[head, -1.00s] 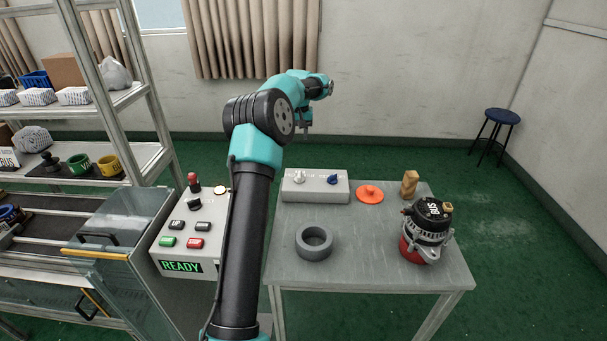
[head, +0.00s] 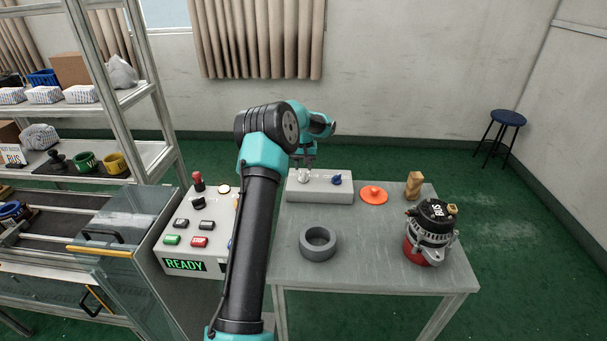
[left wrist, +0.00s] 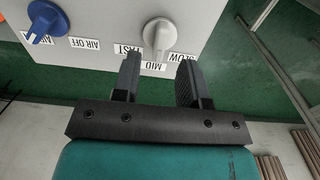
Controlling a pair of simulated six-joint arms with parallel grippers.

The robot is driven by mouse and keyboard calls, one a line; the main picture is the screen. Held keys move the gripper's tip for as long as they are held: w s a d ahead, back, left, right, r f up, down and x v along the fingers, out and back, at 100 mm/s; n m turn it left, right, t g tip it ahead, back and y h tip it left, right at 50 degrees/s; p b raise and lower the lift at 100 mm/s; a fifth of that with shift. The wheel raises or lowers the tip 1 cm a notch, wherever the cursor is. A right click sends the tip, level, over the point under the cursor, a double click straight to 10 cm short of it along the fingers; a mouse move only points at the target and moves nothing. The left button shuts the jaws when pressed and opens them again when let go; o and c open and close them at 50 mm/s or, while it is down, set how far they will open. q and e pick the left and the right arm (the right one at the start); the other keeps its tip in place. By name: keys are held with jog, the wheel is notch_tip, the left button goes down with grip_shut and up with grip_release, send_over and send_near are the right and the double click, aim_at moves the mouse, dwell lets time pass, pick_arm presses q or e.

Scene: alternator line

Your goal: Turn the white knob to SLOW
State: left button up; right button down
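The white knob (left wrist: 160,35) sits on the face of a grey control box (head: 320,191) at the back of the table. In the left wrist view its grip bar points toward the MID label, between the FAST and SLOW labels. The knob shows small in the head view (head: 303,176). My left gripper (left wrist: 157,75) is open, with its two fingers apart and nothing between them. Its fingertips are close to the knob, which lies just beyond them. In the head view the gripper (head: 303,163) is just above and behind the box. My right gripper is not in view.
A blue knob (head: 337,179) with AIR labels is on the same box. An orange disc (head: 373,195), a tan peg (head: 414,185), an alternator (head: 433,225) and a grey ring (head: 318,243) stand on the table. A button panel (head: 190,255) reads READY at left.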

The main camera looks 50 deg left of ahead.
aim_at(303, 174)
pick_arm(q)
jog(key=shift+f, duration=2.05)
jog(key=shift+c, duration=0.3)
grip_shut()
